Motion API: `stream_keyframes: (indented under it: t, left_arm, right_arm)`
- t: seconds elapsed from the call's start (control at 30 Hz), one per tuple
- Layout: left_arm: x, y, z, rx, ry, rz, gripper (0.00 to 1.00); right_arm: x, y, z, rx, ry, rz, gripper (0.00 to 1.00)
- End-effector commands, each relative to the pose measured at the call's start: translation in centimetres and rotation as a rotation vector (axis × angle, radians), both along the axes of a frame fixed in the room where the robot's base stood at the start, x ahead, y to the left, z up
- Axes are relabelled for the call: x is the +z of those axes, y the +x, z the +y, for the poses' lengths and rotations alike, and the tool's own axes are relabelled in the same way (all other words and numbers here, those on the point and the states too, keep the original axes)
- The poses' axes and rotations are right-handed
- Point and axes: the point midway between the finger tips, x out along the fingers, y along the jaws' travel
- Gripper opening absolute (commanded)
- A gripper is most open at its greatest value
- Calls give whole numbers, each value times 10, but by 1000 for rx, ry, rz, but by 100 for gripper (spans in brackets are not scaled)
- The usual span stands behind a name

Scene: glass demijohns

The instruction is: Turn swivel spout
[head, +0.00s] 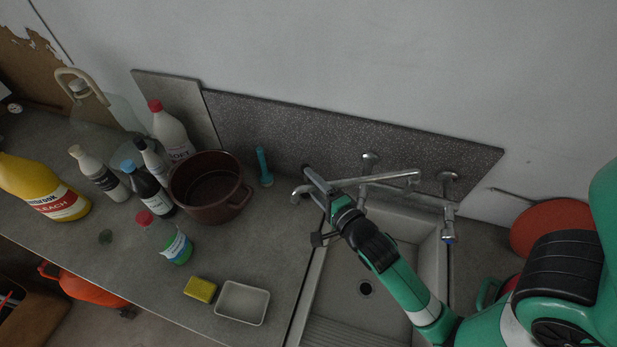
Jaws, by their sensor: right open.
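The chrome swivel spout (385,179) belongs to a wall-mounted tap above the sink. It reaches left from the tap body, and its hooked tip (296,195) hangs near the sink's left edge. My right gripper (318,209) is open at the spout's outer end, just right of the tip. One dark finger overlaps the spout in the picture and the other is lower, over the sink's left edge. I cannot tell whether a finger touches the spout. My left gripper is not in view.
The grey sink (335,290) lies under my right arm. A dark red pot (205,212) and a blue-green brush (263,165) stand left of the spout. Several bottles crowd the left counter. A yellow sponge (200,289) and white dish (242,303) lie in front. The splashback (300,140) is close behind.

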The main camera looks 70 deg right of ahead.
Motion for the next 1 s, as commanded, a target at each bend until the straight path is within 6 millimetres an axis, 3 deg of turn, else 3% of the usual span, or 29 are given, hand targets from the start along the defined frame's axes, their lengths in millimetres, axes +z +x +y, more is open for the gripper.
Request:
stream_keyframes:
  t: [0.17,0.43,0.73,1.0]
  left_arm:
    - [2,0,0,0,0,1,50]
    - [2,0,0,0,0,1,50]
    - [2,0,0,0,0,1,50]
    - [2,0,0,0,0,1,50]
  right_arm:
    - [-3,14,-10,-1,1,0,56]
    - [-4,15,-10,0,0,0,54]
    - [-4,15,-10,0,1,0,0]
    - [-4,15,-10,0,1,-1,0]
